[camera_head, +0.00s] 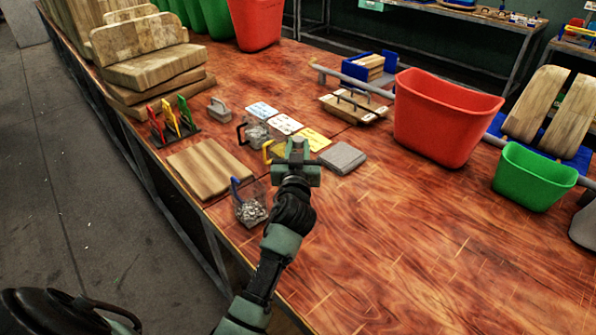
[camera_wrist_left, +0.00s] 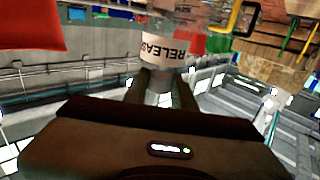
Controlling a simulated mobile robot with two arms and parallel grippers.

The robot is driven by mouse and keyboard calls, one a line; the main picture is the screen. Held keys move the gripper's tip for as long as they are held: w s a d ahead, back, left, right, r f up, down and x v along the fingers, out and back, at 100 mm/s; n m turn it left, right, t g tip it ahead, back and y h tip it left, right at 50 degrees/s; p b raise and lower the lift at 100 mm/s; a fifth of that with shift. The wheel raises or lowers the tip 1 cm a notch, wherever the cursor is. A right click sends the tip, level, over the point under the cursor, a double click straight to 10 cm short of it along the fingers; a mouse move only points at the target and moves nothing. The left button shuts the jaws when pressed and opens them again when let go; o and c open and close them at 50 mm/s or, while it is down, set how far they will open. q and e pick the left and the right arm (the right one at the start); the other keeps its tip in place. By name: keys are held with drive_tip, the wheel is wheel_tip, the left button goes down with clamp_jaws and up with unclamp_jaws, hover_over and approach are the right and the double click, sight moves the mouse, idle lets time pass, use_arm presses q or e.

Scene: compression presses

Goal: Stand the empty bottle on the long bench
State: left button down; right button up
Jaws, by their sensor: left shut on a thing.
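My left gripper (camera_head: 294,160) is over the long bench (camera_head: 400,230). In the left wrist view its fingers (camera_wrist_left: 165,90) are shut on a clear bottle (camera_wrist_left: 166,47) with a white label reading "RELEASE", which appears upside down in that view. I see no contents in its visible part. In the head view the gripper mostly hides this bottle, and I cannot tell whether it touches the bench. A yellow handle (camera_head: 268,151) shows just left of the gripper. My right gripper is not in view.
Close by are a clear container with grey lumps (camera_head: 251,211), a black-handled clear container (camera_head: 257,131), a wooden board (camera_head: 208,167) and a grey block (camera_head: 342,158). A red bin (camera_head: 440,115) and green bin (camera_head: 532,178) stand right. The bench's front right is clear.

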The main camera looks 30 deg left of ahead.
use_arm(q)
wheel_tip(320, 180, down, 7)
drive_tip(key=shift+r+b, duration=0.1)
drive_tip(key=shift+b, duration=0.7)
drive_tip(key=shift+f, duration=0.2)
drive_tip(key=c, duration=1.1)
unclamp_jaws()
drive_tip(key=shift+c, duration=0.2)
